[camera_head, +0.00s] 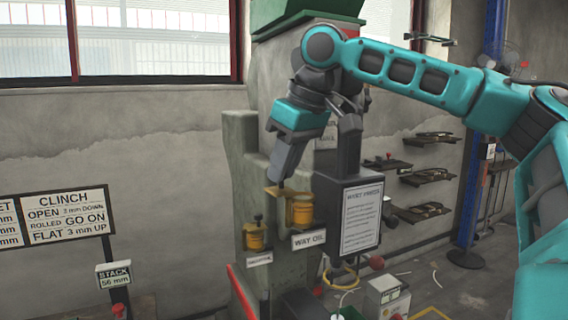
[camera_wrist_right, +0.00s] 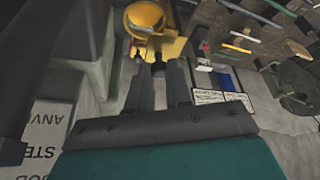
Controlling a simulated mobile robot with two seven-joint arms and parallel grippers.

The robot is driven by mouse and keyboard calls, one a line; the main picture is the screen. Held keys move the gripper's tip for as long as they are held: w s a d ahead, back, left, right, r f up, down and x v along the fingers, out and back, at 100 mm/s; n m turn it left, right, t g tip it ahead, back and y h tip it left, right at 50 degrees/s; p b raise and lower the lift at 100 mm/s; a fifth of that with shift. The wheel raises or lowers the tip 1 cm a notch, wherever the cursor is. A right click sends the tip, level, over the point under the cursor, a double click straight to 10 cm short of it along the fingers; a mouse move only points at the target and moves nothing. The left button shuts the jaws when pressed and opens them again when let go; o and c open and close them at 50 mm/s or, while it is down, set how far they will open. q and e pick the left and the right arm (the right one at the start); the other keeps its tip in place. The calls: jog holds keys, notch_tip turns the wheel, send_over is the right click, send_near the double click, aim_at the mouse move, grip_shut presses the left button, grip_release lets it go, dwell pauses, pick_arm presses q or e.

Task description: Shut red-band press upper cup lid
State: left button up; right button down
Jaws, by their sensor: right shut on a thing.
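The press (camera_head: 243,165) is a tall grey column with a red band (camera_head: 242,298) low on its left edge. Its upper cup (camera_head: 300,212) is brass-yellow, above the "WAY OIL" label. A flat brass lid (camera_head: 285,191) shows at its top, partly hidden by my right gripper (camera_head: 277,184). The gripper points down, shut at the lid's near left part. In the right wrist view, the fingertips (camera_wrist_right: 159,68) close on a small dark piece beside the yellow plate (camera_wrist_right: 168,47) and round yellow cup (camera_wrist_right: 145,17). The lid's exact angle is unclear. My left gripper is out of view.
A lower brass cup (camera_head: 255,238) with a dark knob stands left of the upper one. A grey box with a white notice (camera_head: 361,217) stands close on the right. Wall shelves (camera_head: 428,176) and a blue post (camera_head: 470,190) are farther right.

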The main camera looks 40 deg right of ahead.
jog(key=shift+m, duration=0.3)
jog(key=m, duration=0.1)
jog(key=m+h, duration=0.1)
jog(key=m, duration=0.1)
jog(key=m+h, duration=0.1)
jog(key=shift+s+d, duration=0.4)
jog(key=m, duration=0.1)
jog(key=m+h, duration=0.1)
jog(key=m, duration=0.1)
jog(key=s+m+g, duration=0.1)
jog(key=shift+d+m+h, duration=0.25)
jog(key=shift+m+h, duration=0.05)
jog(key=shift+m, duration=0.1)
jog(key=m, duration=0.2)
jog(key=s+m+g+h, duration=0.1)
jog(key=m, duration=0.1)
jog(key=shift+m, duration=0.3)
jog(key=m+g, duration=0.1)
jog(key=m, duration=0.1)
jog(key=s+m+g, duration=0.1)
jog(key=m, duration=0.1)
jog(key=shift+s+a+m+h, duration=0.1)
jog(key=shift+a+m+h, duration=0.1)
jog(key=shift+m+h, duration=0.2)
jog(key=c, duration=1)
grip_release()
jog(key=shift+c, duration=0.2)
jog(key=shift+r, duration=0.15)
